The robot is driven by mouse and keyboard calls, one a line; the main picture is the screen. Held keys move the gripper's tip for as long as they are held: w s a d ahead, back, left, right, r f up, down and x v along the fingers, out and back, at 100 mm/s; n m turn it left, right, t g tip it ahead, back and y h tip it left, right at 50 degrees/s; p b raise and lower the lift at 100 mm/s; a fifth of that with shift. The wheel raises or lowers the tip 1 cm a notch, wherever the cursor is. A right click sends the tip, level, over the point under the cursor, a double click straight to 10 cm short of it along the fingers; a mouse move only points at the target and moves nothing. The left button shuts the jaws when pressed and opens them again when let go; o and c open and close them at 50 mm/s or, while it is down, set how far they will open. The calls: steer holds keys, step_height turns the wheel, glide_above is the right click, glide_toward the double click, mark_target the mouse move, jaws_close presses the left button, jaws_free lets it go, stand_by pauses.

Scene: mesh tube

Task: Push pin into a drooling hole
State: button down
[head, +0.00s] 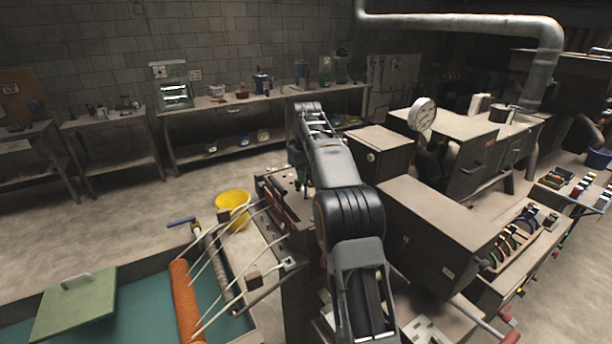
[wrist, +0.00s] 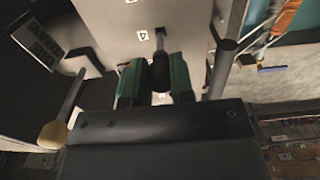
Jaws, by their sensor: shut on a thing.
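In the wrist view, my gripper (wrist: 155,64) has two green fingers shut on a pin (wrist: 160,72) with a dark sleeve. A thinner grey shaft (wrist: 159,42) runs from the pin towards a pale grey panel (wrist: 190,18) with small white number labels. I cannot tell whether the pin's end touches the panel or sits in a hole. No drooling hole can be made out. In the head view my arm hides most of the gripper and the pin.
In the wrist view a dark rod (wrist: 222,70) stands right of the fingers, and a lever with a tan knob (wrist: 52,135) is at left. In the head view, machine boxes (head: 440,235) stand right of my arm; an orange roller (head: 186,300) and yellow bucket (head: 233,203) are left.

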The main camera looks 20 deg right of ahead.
mark_target(306, 188)
steer(key=shift+f+b, duration=1.55)
steer(key=shift+f, duration=0.75)
stand_by(1.6)
steer(key=c, duration=0.9)
jaws_free()
step_height(306, 188, up, 7)
steer(key=shift+r+p, duration=0.1)
steer(key=shift+p, duration=0.9)
steer(key=shift+s+a+r, duration=0.15)
steer(key=shift+r, duration=0.1)
steer(key=s+a+r+t+b, duration=0.1)
steer(key=s+a+r, duration=0.1)
steer(key=s+a, duration=0.35)
steer(key=s+a+f+t, duration=0.1)
steer(key=s+f, duration=0.3)
steer(key=s, duration=0.4)
steer(key=s+a+f+m+t+b, duration=0.1)
steer(key=s+a+f, duration=0.2)
steer(key=s+f, duration=0.2)
steer(key=s+a+f+t+b, duration=0.1)
steer(key=s+f, duration=0.4)
steer(key=s, duration=0.6)
steer(key=shift+a+f+m+t, duration=0.3)
steer(key=shift+a+t, duration=0.1)
steer(key=shift+a, duration=0.4)
